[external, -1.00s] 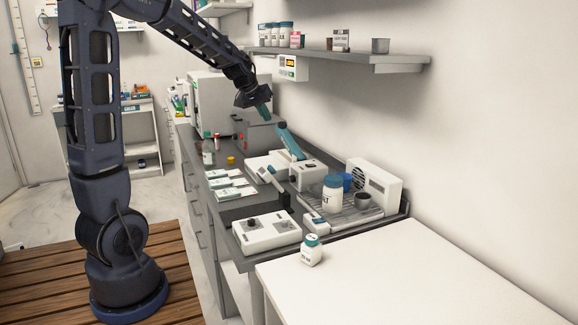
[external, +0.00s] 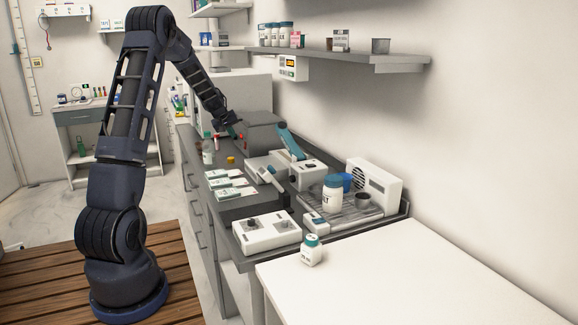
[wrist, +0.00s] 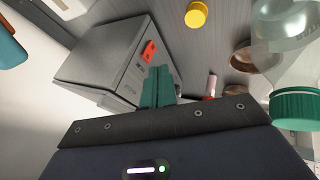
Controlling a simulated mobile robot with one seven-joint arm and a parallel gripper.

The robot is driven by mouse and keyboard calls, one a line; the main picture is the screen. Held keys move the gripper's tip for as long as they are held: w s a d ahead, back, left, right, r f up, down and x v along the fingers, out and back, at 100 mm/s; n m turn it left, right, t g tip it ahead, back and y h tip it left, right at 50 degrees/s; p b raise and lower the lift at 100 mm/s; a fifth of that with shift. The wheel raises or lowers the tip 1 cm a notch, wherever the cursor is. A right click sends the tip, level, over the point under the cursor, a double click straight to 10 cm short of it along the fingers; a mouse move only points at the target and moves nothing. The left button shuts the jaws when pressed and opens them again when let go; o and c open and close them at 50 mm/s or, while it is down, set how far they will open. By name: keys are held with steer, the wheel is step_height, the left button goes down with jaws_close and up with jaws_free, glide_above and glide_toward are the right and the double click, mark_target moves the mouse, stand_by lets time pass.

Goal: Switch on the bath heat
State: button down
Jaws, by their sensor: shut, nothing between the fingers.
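The bath looks to be the grey box (external: 262,133) on the counter by the wall; it also shows in the wrist view (wrist: 95,60). A red-orange switch (wrist: 149,52) sits on its front face in the wrist view, beside smaller markings that I cannot read. Whether the switch is on or off I cannot tell. My gripper (external: 236,133), with teal fingers, is at the front left of the box in the external view. In the wrist view the shut, empty fingertips (wrist: 160,70) are close to the front face, just below the switch. Whether they touch it is unclear.
A yellow cap (wrist: 196,14), brown round dishes (wrist: 243,56), a clear glass vessel (wrist: 285,25) and a green cap (wrist: 296,106) are right of the fingers in the wrist view. A white device with a teal arm (external: 290,143) stands right of the box.

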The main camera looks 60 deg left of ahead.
mark_target(245, 145)
steer(key=x, duration=0.9)
steer(key=shift+w+a+f, duration=0.1)
steer(key=shift+w+f, duration=0.1)
steer(key=shift+f, duration=0.05)
steer(key=shift+w+f, duration=0.35)
steer(key=shift+r, duration=0.15)
